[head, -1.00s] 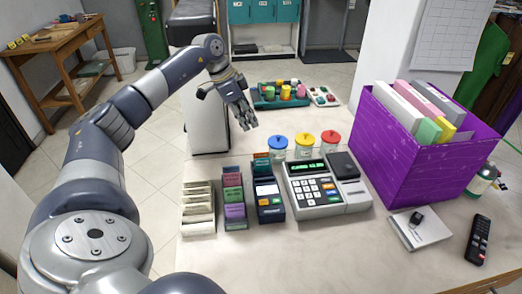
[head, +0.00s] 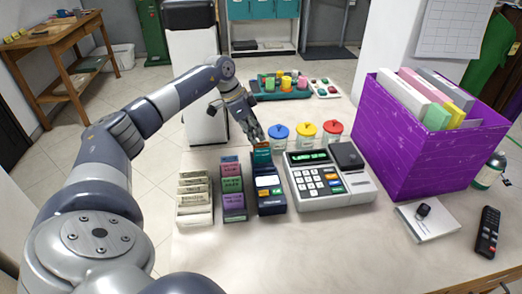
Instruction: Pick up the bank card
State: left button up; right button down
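A small teal card with an orange-brown top edge (head: 262,156), which looks like the bank card, stands upright at the back end of the dark blue card terminal (head: 270,194). My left gripper (head: 256,135) points down just above and behind the card's top edge. Its fingertips are close to the card, and I cannot tell whether they touch it or how far they are apart. My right gripper is not in view.
Note holders (head: 233,195) stand left of the terminal, and a cash register (head: 325,183) stands right. Jars with coloured lids (head: 305,133) are close behind. A purple box of folders (head: 425,150) stands at right. The counter's front (head: 300,250) is clear.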

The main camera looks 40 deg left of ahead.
aim_at(261, 143)
pick_arm(q)
jog(key=x, duration=0.5)
jog(key=shift+w+f+p, duration=0.1)
jog(key=shift+p, duration=0.25)
grip_shut()
notch_tip(261, 143, up, 10)
jog(key=shift+r, duration=0.1)
dwell(0.5)
